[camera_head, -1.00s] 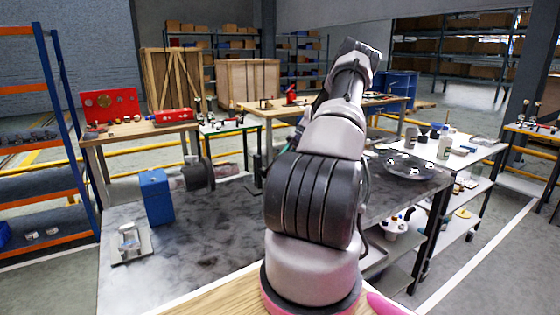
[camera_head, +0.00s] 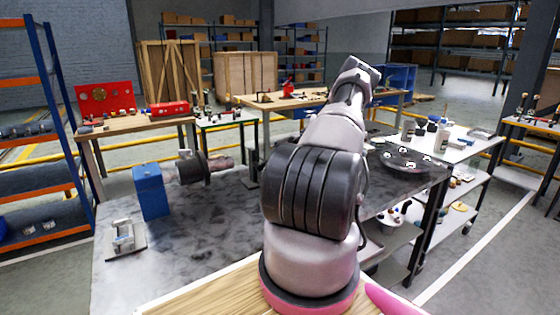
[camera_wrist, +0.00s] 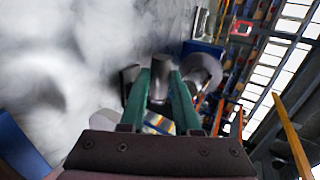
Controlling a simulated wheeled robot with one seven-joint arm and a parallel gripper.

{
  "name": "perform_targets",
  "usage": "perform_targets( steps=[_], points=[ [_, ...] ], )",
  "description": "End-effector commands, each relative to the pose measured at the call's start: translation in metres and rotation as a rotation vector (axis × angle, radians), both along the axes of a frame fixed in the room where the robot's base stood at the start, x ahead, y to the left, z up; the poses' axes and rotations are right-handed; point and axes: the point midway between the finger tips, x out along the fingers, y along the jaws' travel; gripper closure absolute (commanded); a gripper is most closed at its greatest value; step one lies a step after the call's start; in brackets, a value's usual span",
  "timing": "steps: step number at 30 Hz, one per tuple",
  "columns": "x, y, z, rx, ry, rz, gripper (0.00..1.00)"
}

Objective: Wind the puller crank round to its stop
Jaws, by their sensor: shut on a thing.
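In the wrist view my gripper (camera_wrist: 160,80) has two green fingers closed on a grey, rounded handle-like piece (camera_wrist: 160,77). This looks like the crank's grip, but I cannot tell its full shape or angle. A round grey part (camera_wrist: 205,70) sits just right of the fingertips. In the head view my arm hides the gripper and whatever it holds. On the grey bench (camera_head: 190,250) stands a blue block (camera_head: 151,190), with a dark cylinder and rusty shaft (camera_head: 195,168) to its right. The crank's stop cannot be made out.
A small metal fixture (camera_head: 124,237) lies at the bench's left. A round metal dish (camera_head: 405,160) is on the right. A blue and orange rack (camera_head: 45,100) stands at far left. The bench middle, left of my arm, is clear.

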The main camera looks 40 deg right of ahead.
Motion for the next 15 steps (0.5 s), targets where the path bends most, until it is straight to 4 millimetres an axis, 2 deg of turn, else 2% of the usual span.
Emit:
perform_targets(
  steps=[2, 3, 4, 5, 15],
  points=[
    [-0.0007, -0.0008, -0.0013, -0.004, 0.002, 0.0, 1.0],
    [-0.0008, -0.0008, -0.0013, -0.004, 0.002, 0.0, 0.58],
    [-0.0008, -0.0008, -0.0013, -0.004, 0.002, 0.0, 0.46],
    [-0.0007, -0.0007, -0.0012, -0.004, 0.002, 0.0, 0.4],
    [-0.0004, -0.0019, 0.0004, -0.002, 0.001, 0.0, 0.4]
  ],
)
